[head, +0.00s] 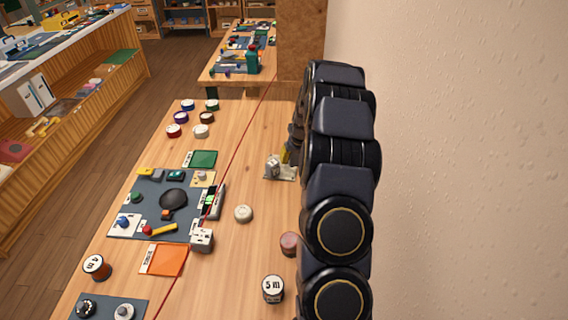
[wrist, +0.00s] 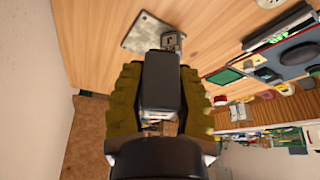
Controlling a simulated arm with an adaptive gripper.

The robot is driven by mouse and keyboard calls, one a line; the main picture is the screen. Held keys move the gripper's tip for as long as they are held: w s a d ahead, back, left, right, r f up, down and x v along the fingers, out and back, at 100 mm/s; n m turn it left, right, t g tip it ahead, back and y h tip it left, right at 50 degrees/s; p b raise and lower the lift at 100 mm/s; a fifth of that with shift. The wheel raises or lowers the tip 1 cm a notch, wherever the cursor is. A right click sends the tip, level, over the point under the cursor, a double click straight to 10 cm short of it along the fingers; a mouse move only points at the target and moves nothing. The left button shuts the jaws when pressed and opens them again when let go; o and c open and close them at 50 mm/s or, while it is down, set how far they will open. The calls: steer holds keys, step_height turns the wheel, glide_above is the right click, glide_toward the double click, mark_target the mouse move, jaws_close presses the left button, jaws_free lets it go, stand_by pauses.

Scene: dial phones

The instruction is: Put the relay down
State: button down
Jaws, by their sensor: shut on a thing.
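My gripper (wrist: 160,82) has its olive-yellow fingers closed around a dark grey block, which I take to be the relay (wrist: 160,72). In the head view my gripper (head: 287,156) is low at the right side of the wooden table, mostly hidden by my arm. A small silver-grey piece (head: 272,166) shows at its left; it also shows beyond the fingertips in the wrist view (wrist: 172,41). I cannot tell whether it is part of the relay. A pale metal plate (head: 283,178) lies on the table below it. I cannot tell whether the relay touches the plate.
A dark mat (head: 150,190) with phone parts lies to the left, with a green card (head: 203,159) and an orange card (head: 164,260) beside it. A white round piece (head: 243,213) and several spools stand around. A wall (head: 450,150) is at right.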

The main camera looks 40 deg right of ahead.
steer(key=shift+w+d+f, duration=1.4)
steer(key=shift+w+f, duration=0.1)
steer(key=shift+w, duration=0.15)
steer(key=shift+w+d+f, duration=1.4)
steer(key=shift+w+f, duration=0.1)
steer(key=shift+w, duration=0.2)
steer(key=shift+w+d+f, duration=1.4)
steer(key=shift+w+f, duration=0.1)
steer(key=shift+w, duration=0.15)
steer(key=shift+w+d+f, duration=0.1)
steer(key=shift+w+f, duration=0.05)
steer(key=shift+f, duration=1.65)
steer(key=shift+f, duration=0.15)
steer(key=c, duration=0.9)
jaws_free()
steer(key=shift+o, duration=0.3)
